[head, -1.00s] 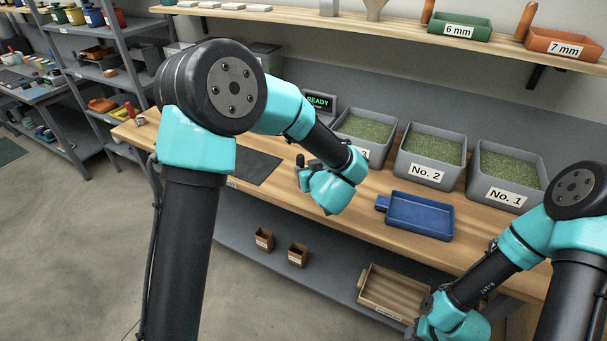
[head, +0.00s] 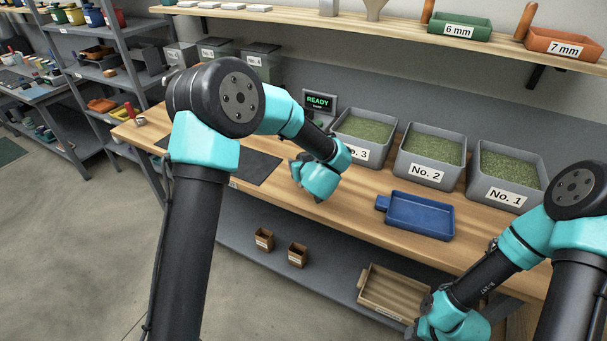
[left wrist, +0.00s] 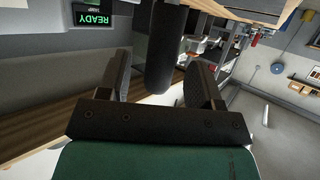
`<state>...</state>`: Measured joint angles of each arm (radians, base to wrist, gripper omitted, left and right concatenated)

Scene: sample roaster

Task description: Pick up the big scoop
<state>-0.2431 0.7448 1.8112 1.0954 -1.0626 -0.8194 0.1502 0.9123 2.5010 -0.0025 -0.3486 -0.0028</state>
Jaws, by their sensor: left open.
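My left gripper (left wrist: 155,66) is open in the left wrist view, with its two dark fingers apart. A dark rounded cylinder (left wrist: 164,40) reaches from the top into the gap between them; I cannot tell whether it is a scoop handle or how near it is. In the head view my left gripper (head: 296,162) is above the bench, its fingers mostly hidden by its wrist. No big scoop can be made out with certainty.
A blue tray with a short handle (head: 420,216) lies on the wooden bench (head: 340,222). Grey bins No. 3 (head: 362,152), No. 2 (head: 425,173) and No. 1 (head: 502,193) stand behind. A READY display (head: 319,103) is at the back. A dark mat (head: 255,167) lies left of my gripper.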

